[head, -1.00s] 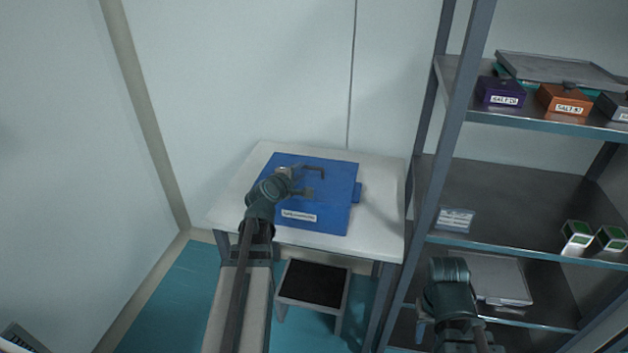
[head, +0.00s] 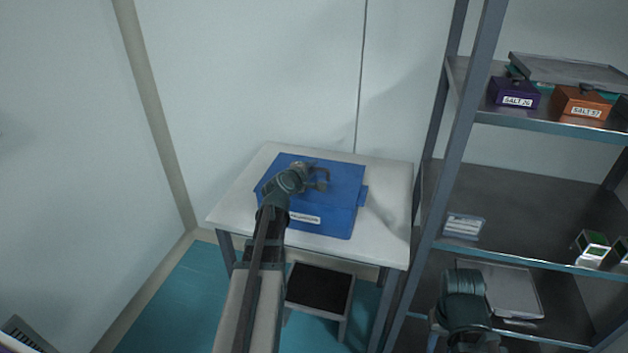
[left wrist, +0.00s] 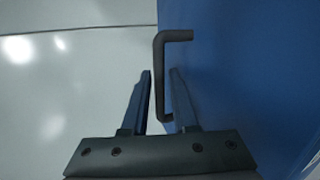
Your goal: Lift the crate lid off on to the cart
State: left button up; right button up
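The blue crate (head: 335,222) stands on a white table, with a white label on its front. Its flat blue lid (head: 345,178) carries a dark bracket handle (head: 326,174), which also shows in the left wrist view (left wrist: 158,75). My left gripper (head: 312,184) is over the lid at the handle. In the left wrist view its fingers (left wrist: 160,75) are open, and the handle's long bar appears between them; contact is not visible. My right arm is at the lower right of the head view; its fingers are not clear. I cannot identify a cart.
The white table (head: 388,200) has bare room around the crate. A low black-topped stool (head: 320,288) stands beneath it. Right of it is a metal shelf rack (head: 520,205) with labelled boxes and trays. Walls close in behind and at left.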

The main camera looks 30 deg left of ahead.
pick_arm(q)
grip_shut()
jog(key=shift+r, duration=0.15)
pick_arm(e)
jog(key=shift+r, duration=0.15)
